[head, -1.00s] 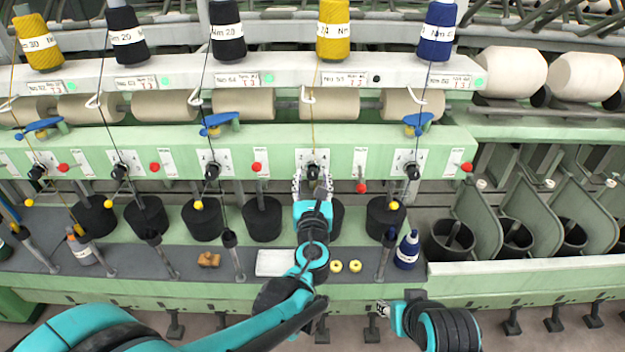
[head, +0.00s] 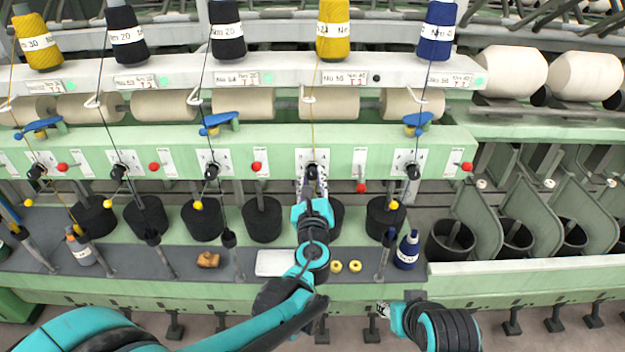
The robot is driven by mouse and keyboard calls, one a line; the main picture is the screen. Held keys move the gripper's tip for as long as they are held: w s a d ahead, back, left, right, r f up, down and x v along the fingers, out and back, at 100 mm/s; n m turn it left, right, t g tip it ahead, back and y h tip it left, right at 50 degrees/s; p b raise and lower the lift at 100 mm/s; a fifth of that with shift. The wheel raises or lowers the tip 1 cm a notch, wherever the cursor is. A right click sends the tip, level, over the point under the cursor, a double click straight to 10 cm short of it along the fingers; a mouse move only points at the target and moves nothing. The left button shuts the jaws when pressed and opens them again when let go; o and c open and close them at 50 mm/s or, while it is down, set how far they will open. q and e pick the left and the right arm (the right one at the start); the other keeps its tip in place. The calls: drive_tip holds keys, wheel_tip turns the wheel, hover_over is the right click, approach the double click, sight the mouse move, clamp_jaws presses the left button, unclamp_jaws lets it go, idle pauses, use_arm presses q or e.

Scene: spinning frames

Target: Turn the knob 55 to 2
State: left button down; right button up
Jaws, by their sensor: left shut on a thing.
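The black knob (head: 312,172) sits on a white dial plate (head: 320,156) on the green rail, under the label that appears to read No 55 (head: 344,78). My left gripper (head: 313,181) reaches up from below and is shut on this knob. Its fingers cover the lower part of the knob and plate, so I cannot tell which number the knob points at. My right gripper (head: 383,309) hangs low, over the floor in front of the machine, away from the knobs; its fingers are too small to read.
Similar black knobs (head: 211,172) (head: 413,172) sit on both sides along the rail. A red ball lever (head: 361,187) is just right of my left gripper. A white tray (head: 276,263), yellow rings (head: 354,266) and a blue bobbin (head: 407,250) are on the grey shelf below.

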use_arm(q)
drive_tip(key=n, duration=0.3)
drive_tip(key=shift+n, duration=2.3)
drive_tip(key=c, duration=1.2)
unclamp_jaws()
drive_tip(key=s, duration=1.2)
